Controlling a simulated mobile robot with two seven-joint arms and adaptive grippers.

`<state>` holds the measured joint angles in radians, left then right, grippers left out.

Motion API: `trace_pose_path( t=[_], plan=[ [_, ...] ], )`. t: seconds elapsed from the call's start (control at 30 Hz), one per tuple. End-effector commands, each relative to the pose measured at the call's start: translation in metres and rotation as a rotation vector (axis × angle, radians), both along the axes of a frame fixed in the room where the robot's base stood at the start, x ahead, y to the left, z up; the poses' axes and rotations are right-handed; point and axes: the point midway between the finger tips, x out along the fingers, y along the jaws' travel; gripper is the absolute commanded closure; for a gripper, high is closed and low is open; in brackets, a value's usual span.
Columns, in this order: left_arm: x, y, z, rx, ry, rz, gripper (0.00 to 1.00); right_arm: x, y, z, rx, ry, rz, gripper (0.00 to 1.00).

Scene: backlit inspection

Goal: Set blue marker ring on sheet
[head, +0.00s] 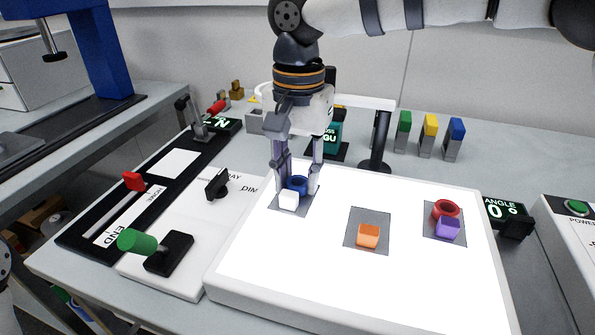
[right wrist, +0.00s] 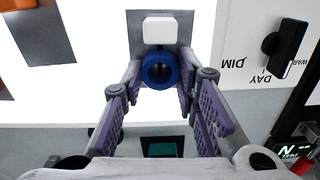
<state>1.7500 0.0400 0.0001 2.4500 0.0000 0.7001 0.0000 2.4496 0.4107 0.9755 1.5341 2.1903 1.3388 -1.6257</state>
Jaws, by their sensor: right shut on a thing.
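The blue marker ring (head: 297,184) is between the fingertips of my right gripper (head: 299,188), which is shut on it. In the right wrist view the ring (right wrist: 160,70) sits between the two purple-padded fingers (right wrist: 160,74), right beside a white block (right wrist: 160,30). The white block (head: 289,200) stands on a dark grey sheet (head: 276,206) at the left of the lit white panel (head: 335,270). The ring overlaps this sheet's edge in the wrist view; whether it touches the surface I cannot tell. My left gripper is not in view.
An orange block (head: 368,236) stands on a middle grey sheet (head: 381,218). A red ring (head: 446,209) and a purple block (head: 448,229) share a right sheet (head: 431,225). A control box with a black knob (head: 217,184) lies left of the panel. Coloured blocks (head: 430,128) stand behind.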

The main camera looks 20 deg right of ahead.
Motion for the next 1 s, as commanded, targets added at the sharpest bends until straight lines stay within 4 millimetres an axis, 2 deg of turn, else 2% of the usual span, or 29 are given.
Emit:
trace_pose_path(
  t=[0.23, 0.27, 0.33, 0.67, 0.77, 1.0],
  plan=[
    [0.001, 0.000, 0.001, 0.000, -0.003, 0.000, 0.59, 0.000, 0.000, -0.002, 0.000, 0.000, 0.000, 0.85],
    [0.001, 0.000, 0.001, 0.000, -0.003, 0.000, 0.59, 0.000, 0.000, -0.002, 0.001, -0.001, 0.000, 0.68],
    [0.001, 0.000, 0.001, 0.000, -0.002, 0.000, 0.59, 0.000, 0.000, -0.002, 0.000, 0.000, 0.000, 0.52],
    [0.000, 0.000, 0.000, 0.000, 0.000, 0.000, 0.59, 0.000, 0.000, 0.001, 0.001, -0.002, -0.001, 0.52],
    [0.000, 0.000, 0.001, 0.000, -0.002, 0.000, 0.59, 0.001, 0.000, 0.019, 0.002, -0.006, -0.002, 0.52],
    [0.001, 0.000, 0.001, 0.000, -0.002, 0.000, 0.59, 0.000, 0.001, 0.084, 0.002, -0.004, -0.001, 0.52]
  ],
)
